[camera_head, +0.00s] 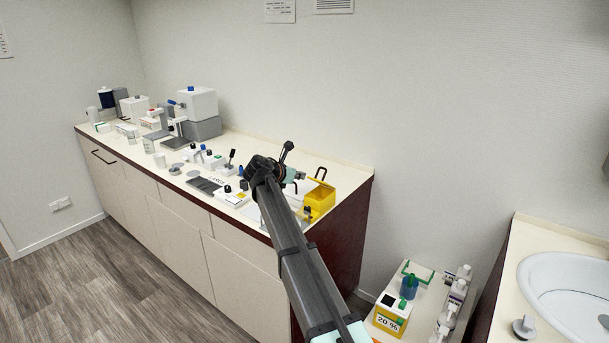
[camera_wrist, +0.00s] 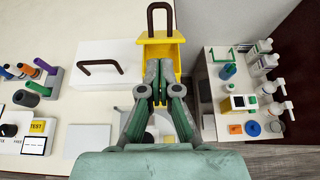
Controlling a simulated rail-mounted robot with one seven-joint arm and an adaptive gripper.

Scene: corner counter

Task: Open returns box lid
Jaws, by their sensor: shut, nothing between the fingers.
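A yellow box (camera_head: 319,200) with a dark U-shaped handle (camera_head: 321,173) stands at the right end of the counter. It also shows at the top centre of the wrist view, box (camera_wrist: 174,56) and handle (camera_wrist: 160,17). I cannot tell how far its lid is raised. My gripper (camera_wrist: 158,78) is shut and empty, its fingertips over the near part of the yellow box in that view. The fingers hide part of the box, and I cannot tell whether they touch it.
A white box (camera_wrist: 100,85) with a dark handle (camera_wrist: 100,66) stands left of the yellow box. Several small tools and lab items line the counter on the left. To the right, a lower white surface (camera_wrist: 212,85) holds bottles and a yellow-white box (camera_head: 391,314).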

